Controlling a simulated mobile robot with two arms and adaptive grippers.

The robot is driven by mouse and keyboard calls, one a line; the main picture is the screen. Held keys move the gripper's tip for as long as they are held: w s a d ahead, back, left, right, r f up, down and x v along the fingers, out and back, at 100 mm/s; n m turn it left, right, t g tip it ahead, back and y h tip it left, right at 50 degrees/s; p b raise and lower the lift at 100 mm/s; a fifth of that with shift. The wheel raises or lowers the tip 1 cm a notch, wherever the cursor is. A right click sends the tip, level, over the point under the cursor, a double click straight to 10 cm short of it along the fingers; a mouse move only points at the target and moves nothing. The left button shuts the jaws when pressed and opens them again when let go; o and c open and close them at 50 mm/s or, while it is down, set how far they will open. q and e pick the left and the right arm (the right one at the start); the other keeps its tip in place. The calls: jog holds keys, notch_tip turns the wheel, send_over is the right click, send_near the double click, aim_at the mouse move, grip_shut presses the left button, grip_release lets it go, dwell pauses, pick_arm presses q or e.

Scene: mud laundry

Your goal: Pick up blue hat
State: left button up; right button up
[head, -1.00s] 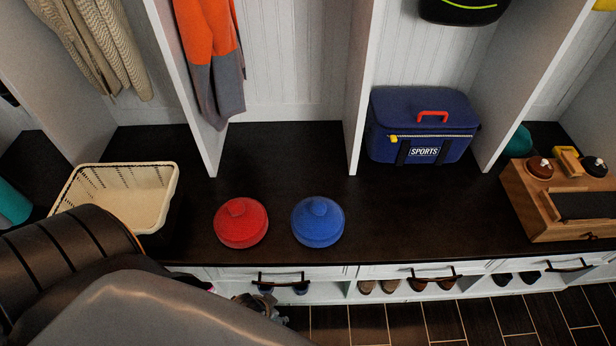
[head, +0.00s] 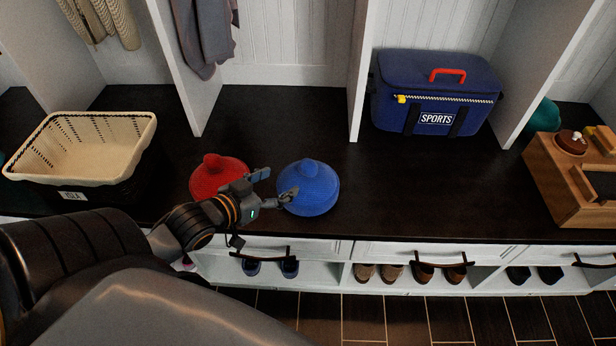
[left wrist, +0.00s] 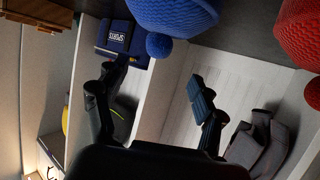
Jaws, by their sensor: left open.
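The blue hat (head: 311,189) is a knitted dome with a pompom, sitting on the dark bench in the middle of the head view. It also shows at the top of the left wrist view (left wrist: 175,14), with its pompom below it. The red hat (head: 214,176) sits just left of it, partly hidden behind my left gripper (head: 276,186). My left gripper is open and empty, its fingers pointing toward the blue hat's left side. One finger overlaps the hat's edge in the head view; I cannot tell whether it touches. Both fingers show in the left wrist view (left wrist: 152,98). My right gripper is not in view.
A cream-lined basket (head: 85,150) stands at the left on the bench. A blue sports cooler bag (head: 435,95) sits at the back right, with a wooden box (head: 570,190) at far right. White dividers rise behind. The bench right of the blue hat is clear.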

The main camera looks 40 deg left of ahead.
aim_at(302, 172)
pick_arm(q)
jog(key=b+x, duration=0.1)
jog(key=x, duration=0.6)
jog(key=shift+w+f+b, duration=0.15)
jog(key=shift+b, duration=0.2)
jog(key=shift+w+f, duration=0.25)
jog(key=shift+w, duration=0.2)
jog(key=b+x, duration=0.2)
jog(key=x, duration=0.2)
jog(key=shift+w, duration=0.2)
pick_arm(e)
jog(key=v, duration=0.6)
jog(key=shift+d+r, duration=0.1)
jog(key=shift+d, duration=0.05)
pick_arm(q)
grip_shut()
